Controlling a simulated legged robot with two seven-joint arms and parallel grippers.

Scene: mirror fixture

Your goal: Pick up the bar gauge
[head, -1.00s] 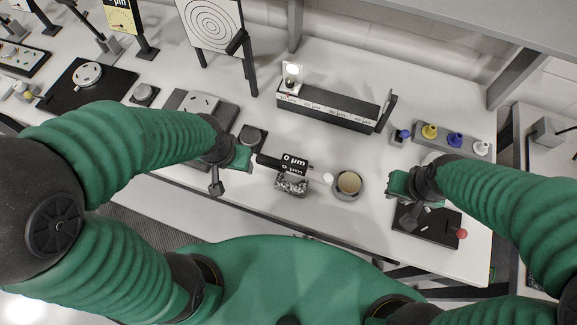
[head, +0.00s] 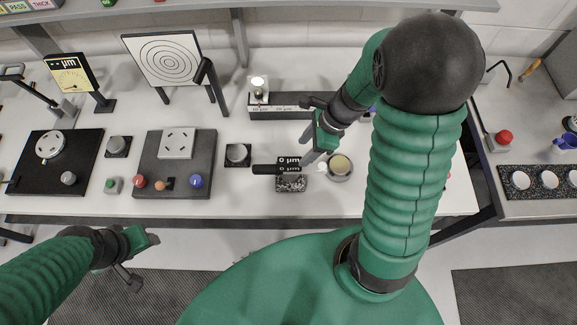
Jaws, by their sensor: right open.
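The bar gauge, a black bar (head: 264,169) with a "0 µm" readout at its right end, lies on or against a speckled grey block (head: 291,184) near the table's front edge. My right gripper (head: 308,160) is open and points down just right of the readout, close above the table. It holds nothing that I can see; whether it touches the gauge I cannot tell. My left gripper (head: 138,272) is low at the left, in front of the table edge and away from the gauge; its jaw opening is unclear.
A round tan-topped dish (head: 340,167) stands just right of my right gripper. A long black box (head: 275,106) with a lamp stands behind. A dark plate (head: 207,172) with coloured knobs lies to the left. My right arm hides part of the table's right side.

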